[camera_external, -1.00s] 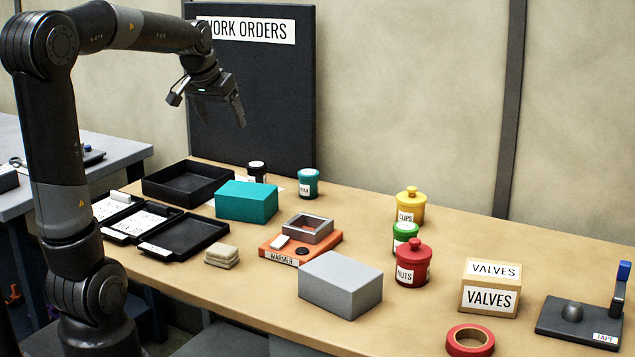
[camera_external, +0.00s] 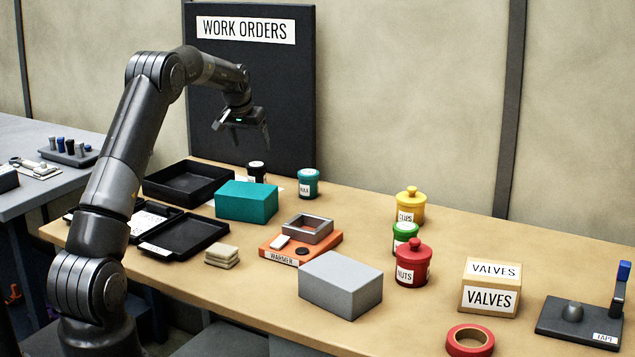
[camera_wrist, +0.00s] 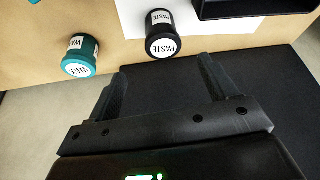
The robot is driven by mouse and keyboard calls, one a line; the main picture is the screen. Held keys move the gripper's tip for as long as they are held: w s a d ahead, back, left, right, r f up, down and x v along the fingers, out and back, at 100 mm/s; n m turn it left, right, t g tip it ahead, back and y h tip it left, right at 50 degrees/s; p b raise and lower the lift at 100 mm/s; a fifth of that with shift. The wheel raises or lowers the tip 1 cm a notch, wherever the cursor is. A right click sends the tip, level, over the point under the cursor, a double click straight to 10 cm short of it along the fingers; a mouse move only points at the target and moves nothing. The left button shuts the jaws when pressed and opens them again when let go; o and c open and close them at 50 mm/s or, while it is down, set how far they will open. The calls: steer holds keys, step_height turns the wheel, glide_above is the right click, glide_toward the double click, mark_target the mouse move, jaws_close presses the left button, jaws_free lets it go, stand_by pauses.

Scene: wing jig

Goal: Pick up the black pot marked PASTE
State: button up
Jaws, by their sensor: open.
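The black pot marked PASTE (camera_wrist: 163,33) shows near the top middle of the wrist view, standing on a white sheet, with its label on its lid and side. In the external view the black pot (camera_external: 257,169) stands behind the teal box, which hides its lower part. My gripper (camera_external: 252,143) is above the back of the table near the dark board, with its fingers pointing down. In the wrist view my gripper (camera_wrist: 160,78) has its two fingers spread apart with nothing between them. The pot is beyond the fingertips and apart from them.
A teal pot marked WAX (camera_external: 308,184) stands right of the black pot. A teal box (camera_external: 246,203) is in front of it, and a black tray (camera_external: 165,193) lies to its left. The WORK ORDERS board (camera_external: 250,90) rises behind.

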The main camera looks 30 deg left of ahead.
mark_target(259, 166)
steer(key=x, duration=1.2)
steer(key=shift+s+a+f, duration=0.1)
steer(key=shift+a+f, duration=0.15)
steer(key=shift+c, duration=0.6)
steer(key=c, duration=1)
